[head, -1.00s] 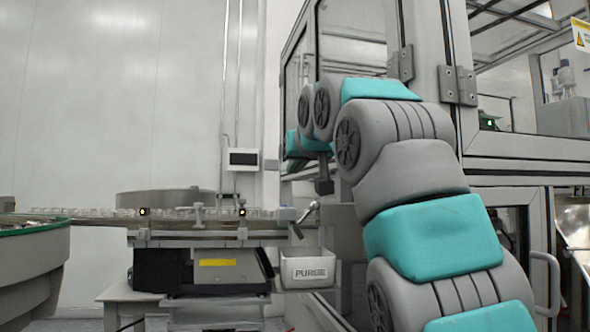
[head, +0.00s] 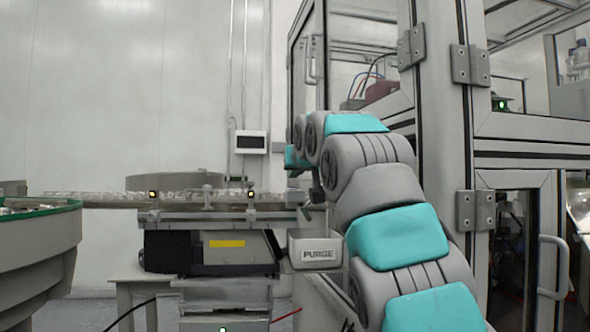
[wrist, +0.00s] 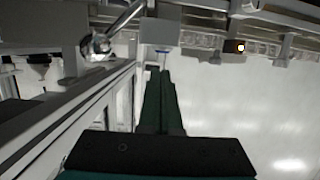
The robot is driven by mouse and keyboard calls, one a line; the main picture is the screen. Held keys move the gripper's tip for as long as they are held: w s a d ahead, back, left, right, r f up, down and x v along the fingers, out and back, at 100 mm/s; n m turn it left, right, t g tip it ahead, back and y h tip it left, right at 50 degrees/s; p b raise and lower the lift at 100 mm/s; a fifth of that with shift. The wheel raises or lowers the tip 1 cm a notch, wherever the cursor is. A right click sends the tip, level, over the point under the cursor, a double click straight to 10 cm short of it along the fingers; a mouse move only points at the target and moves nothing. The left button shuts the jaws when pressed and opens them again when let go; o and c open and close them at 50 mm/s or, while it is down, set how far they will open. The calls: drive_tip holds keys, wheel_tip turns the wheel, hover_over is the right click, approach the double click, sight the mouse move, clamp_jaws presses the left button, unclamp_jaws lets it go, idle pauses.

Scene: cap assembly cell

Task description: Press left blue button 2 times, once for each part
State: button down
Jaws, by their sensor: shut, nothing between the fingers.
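I cannot make out a blue button for certain in either view. In the wrist view my gripper (wrist: 163,74) is shut and empty, its dark green fingers together and pointing up the picture. Just beyond the fingertips is a small pale bluish piece below a grey plate (wrist: 160,31); I cannot tell what it is or whether the fingers touch it. In the head view the end of my arm reaches away beside the machine frame, and my gripper cannot be made out clearly there.
A conveyor (head: 110,198) with clear parts runs at the back left, with amber lamps (head: 153,194) along it. A white PURGE bin (head: 318,254) hangs by its right end. A glazed machine cabinet (head: 445,120) stands close on the right. A round green-rimmed feeder (head: 40,245) is at the left.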

sight(293, 188)
drive_tip(key=shift+s+f+b, duration=0.1)
drive_tip(key=shift+f+b, duration=0.25)
drive_tip(key=shift+f, duration=0.35)
drive_tip(key=shift+f+b, duration=0.65)
drive_tip(key=shift+f, duration=0.25)
drive_tip(key=s+d+r+p, duration=0.1)
drive_tip(key=s+d+r, duration=0.1)
drive_tip(key=s+r, duration=0.5)
drive_tip(key=shift+s+d+p, duration=0.4)
drive_tip(key=shift+s, duration=0.85)
